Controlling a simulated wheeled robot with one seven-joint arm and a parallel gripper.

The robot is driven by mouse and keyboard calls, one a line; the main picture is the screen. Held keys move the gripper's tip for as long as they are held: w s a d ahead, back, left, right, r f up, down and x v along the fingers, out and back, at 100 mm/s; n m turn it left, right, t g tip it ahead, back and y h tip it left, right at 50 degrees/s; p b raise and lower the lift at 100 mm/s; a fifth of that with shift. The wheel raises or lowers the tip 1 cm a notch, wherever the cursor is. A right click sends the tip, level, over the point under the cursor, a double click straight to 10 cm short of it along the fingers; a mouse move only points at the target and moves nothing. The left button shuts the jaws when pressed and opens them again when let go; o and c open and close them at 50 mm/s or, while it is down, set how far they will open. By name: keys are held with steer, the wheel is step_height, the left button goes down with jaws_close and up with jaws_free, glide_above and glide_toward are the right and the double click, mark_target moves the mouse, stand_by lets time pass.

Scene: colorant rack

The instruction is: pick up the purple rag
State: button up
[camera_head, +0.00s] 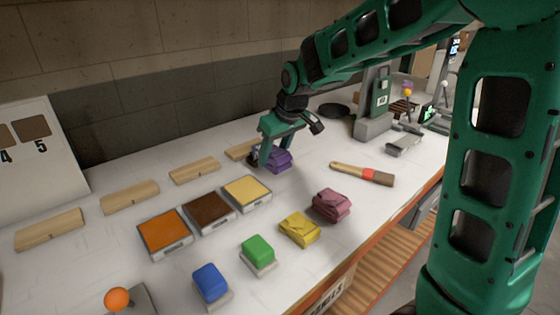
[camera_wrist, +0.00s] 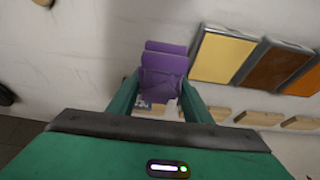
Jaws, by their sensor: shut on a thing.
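The purple rag (camera_head: 279,159) is a folded bundle at the middle of the white table, behind the yellow tray. My gripper (camera_head: 262,160) is at the rag from above, its fingers partly hiding it in the head view. In the wrist view the rag (camera_wrist: 163,75) sits between the two green fingers of my gripper (camera_wrist: 158,98), which are shut on it. I cannot tell whether the rag is clear of the table.
Yellow (camera_head: 247,193), brown (camera_head: 209,211) and orange (camera_head: 164,233) trays stand left of the rag. A maroon rag (camera_head: 331,204), a yellow rag (camera_head: 299,229) and a brush (camera_head: 363,173) lie nearer the front edge. Wooden blocks (camera_head: 195,170) line the back.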

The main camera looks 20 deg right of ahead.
steer(key=s+a+r, duration=0.3)
steer(key=a+r, duration=0.2)
steer(key=a, duration=0.3)
steer(key=shift+s+r, duration=0.2)
steer(key=shift+s, duration=0.05)
steer(key=shift+o, duration=0.6)
